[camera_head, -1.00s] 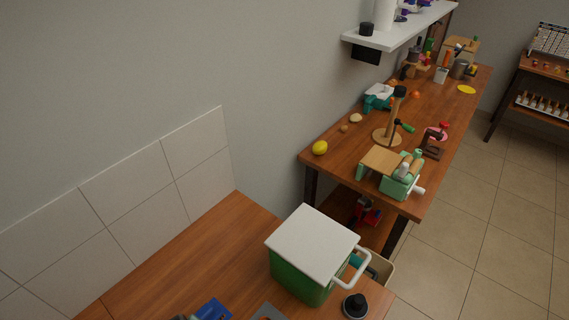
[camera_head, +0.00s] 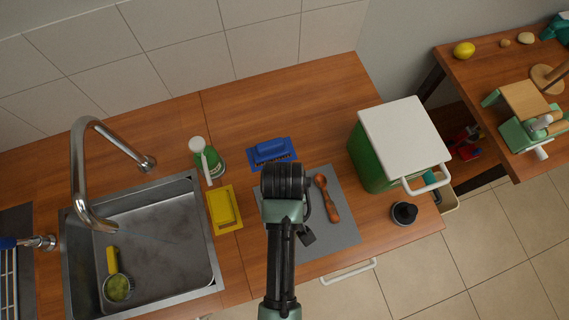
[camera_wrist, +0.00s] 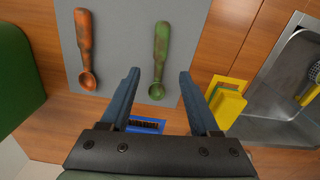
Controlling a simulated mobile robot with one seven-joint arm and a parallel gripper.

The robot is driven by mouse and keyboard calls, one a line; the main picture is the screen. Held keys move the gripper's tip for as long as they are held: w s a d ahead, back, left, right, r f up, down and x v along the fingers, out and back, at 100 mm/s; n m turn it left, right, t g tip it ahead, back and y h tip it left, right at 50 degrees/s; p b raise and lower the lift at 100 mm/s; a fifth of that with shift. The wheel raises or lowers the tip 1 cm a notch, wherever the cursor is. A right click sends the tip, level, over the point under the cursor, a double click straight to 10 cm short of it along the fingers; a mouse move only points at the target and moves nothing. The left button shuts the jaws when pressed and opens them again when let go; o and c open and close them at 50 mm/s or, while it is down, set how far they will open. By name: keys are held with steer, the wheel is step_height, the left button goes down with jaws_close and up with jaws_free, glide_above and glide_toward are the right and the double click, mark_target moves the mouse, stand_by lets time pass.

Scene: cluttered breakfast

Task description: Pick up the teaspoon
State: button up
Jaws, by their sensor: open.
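Two spoon-shaped utensils lie on a grey mat (camera_head: 340,235). One is orange-brown (camera_head: 327,199); it also shows at the upper left of the wrist view (camera_wrist: 84,45). The other is green (camera_wrist: 162,45), near the middle of the wrist view, with its bowl end toward me. I cannot tell which one is the teaspoon. My gripper (camera_wrist: 160,74) is open and empty, its two fingers on either side of the green spoon's bowl in the picture; the height gap is unclear. In the head view my arm hides the green spoon.
A green box with a white lid (camera_head: 402,140) stands right of the mat, a black-knobbed item (camera_head: 404,213) near it. A blue brush (camera_head: 271,151), yellow sponge (camera_head: 224,207) and green-white bottle (camera_head: 206,158) are around the mat. A sink (camera_head: 150,250) lies left.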

steer(key=shift+s+d+f+p, duration=0.1)
steer(key=shift+f+p, duration=0.3)
steer(key=shift+f, duration=2.1)
jaws_close()
